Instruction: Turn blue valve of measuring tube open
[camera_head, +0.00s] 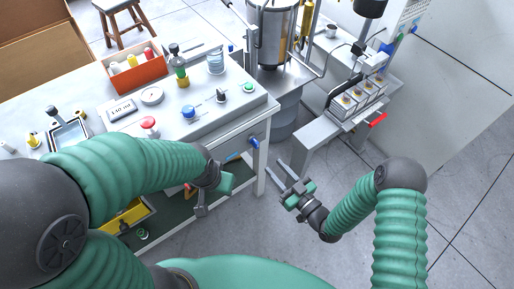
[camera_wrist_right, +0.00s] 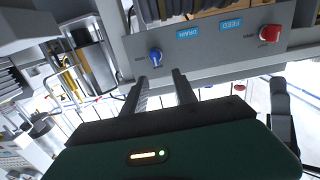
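In the right wrist view a blue valve knob (camera_wrist_right: 155,56) sits on the left of a grey panel, beyond and slightly above my fingertips. My right gripper (camera_wrist_right: 157,82) is open, with nothing between its two parallel fingers, and apart from the knob. In the head view the right gripper (camera_head: 280,176) hangs over the floor, between the white table and the grey bench. A blue knob (camera_head: 253,143) shows at the table's front edge; I cannot tell whether it is the same one. My left gripper (camera_head: 218,180) is by the table front; its fingers are unclear.
A red knob (camera_wrist_right: 269,33) is on the same panel, right of two blue labels. In the head view a red handle (camera_head: 377,120) sticks out from the grey bench (camera_head: 318,143) bearing several small containers. A steel vessel (camera_head: 272,35) stands behind. Open floor lies right of the right gripper.

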